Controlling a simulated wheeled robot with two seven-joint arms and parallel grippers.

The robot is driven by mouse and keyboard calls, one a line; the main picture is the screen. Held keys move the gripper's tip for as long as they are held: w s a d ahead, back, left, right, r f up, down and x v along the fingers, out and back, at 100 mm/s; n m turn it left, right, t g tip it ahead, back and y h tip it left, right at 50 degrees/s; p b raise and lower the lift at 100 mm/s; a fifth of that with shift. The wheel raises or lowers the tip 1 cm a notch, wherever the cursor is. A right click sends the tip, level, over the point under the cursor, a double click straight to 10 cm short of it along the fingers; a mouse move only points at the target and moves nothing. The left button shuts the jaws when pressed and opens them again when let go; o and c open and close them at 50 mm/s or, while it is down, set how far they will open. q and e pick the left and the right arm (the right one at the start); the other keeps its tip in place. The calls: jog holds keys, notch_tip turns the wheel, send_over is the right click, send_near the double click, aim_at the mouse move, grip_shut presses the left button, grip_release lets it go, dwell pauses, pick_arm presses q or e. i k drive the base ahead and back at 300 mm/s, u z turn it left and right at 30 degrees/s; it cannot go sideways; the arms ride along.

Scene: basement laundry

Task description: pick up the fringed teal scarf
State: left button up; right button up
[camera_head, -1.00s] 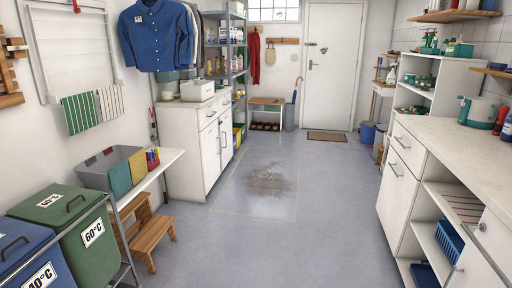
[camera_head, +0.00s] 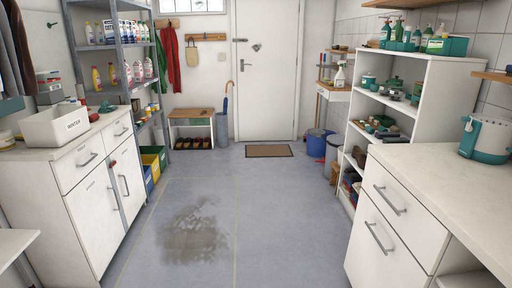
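I cannot make out a fringed teal scarf anywhere in the head view. Small green and teal items lie on the white open shelf unit (camera_head: 432,88) at the right, too small to tell apart. Neither of my grippers is in view.
White cabinets stand left (camera_head: 62,205) and right (camera_head: 385,222), with an open floor lane (camera_head: 255,215) between them, darkly stained at left. Ahead are a grey metal rack (camera_head: 110,60), a bench (camera_head: 195,122), a doormat (camera_head: 268,151), a closed door (camera_head: 267,80) and blue buckets (camera_head: 317,143).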

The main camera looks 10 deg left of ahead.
aim_at(105, 106)
jog(key=z, duration=0.05)
jog(key=i, duration=2.7)
jog(key=u, duration=0.35)
jog(key=i, duration=2)
jog(key=u, duration=2.35)
jog(key=i, duration=1.25)
jog(key=u, duration=0.85)
